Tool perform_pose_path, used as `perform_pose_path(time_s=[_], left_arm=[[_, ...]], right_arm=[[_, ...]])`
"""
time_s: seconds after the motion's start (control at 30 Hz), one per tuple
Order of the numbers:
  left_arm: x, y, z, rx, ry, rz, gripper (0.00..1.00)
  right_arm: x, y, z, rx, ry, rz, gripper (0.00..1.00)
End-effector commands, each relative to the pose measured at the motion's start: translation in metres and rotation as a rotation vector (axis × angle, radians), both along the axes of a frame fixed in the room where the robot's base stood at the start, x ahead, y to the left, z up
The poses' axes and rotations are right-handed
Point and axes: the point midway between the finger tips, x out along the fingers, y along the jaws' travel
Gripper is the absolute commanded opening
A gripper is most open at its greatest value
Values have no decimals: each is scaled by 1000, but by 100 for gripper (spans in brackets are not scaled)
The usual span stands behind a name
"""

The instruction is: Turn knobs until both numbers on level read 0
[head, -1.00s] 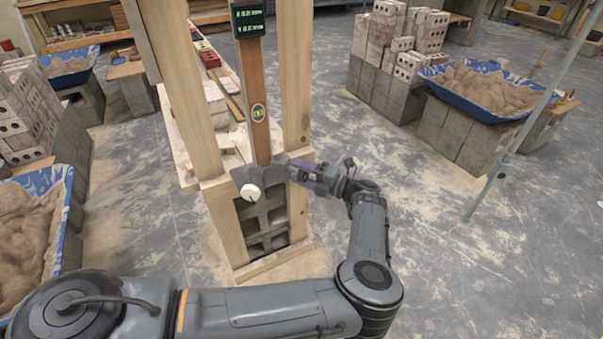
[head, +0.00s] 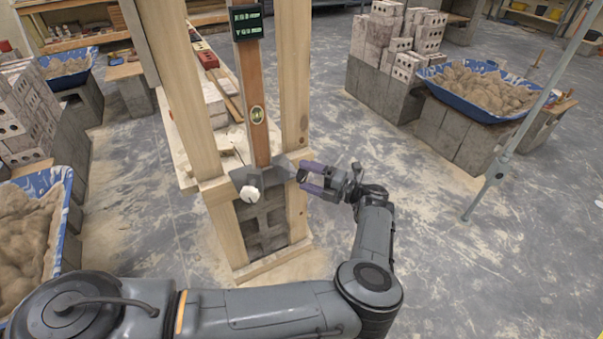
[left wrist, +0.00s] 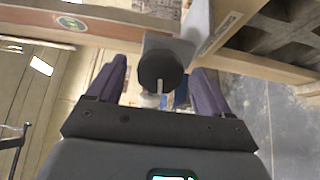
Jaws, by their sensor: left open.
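The level is an upright wooden bar with a bubble vial (head: 257,115) and a dark display (head: 246,22) on top. The display has two green lines, X and Y; I cannot read the values surely. The bar's foot sits in a grey bracket (head: 243,177) between wooden posts. A white knob (head: 250,193) faces the camera. A dark round knob (left wrist: 160,72) with a pale pointer line shows in the left wrist view, on the bracket's right side. My left gripper (head: 303,178) is open and empty, its purple fingers apart on either side of that knob's line, just right of it.
A thin grey pole (head: 497,170) stands at right. Sand tubs (head: 485,90) and brick stacks stand farther off. The floor right of my gripper is clear.

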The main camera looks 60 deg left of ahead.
Motion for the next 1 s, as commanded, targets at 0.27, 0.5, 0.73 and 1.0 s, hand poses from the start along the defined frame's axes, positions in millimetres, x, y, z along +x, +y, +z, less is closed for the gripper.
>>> perform_pose_path(time_s=[0.27, 0.5, 0.73, 1.0], left_arm=[[27, -41, 1, -2, -1, -4, 80], [40, -63, 0, 1, -1, -1, 80], [43, -69, 0, 1, -1, 1, 80], [43, -69, 0, 1, -1, 0, 80]], right_arm=[[0, 1, 10, 4, 0, -2, 43], [0, 2, 12, 8, -1, -6, 43], [0, 2, 13, 11, 0, -7, 43], [0, 2, 13, 9, -1, -5, 43]])
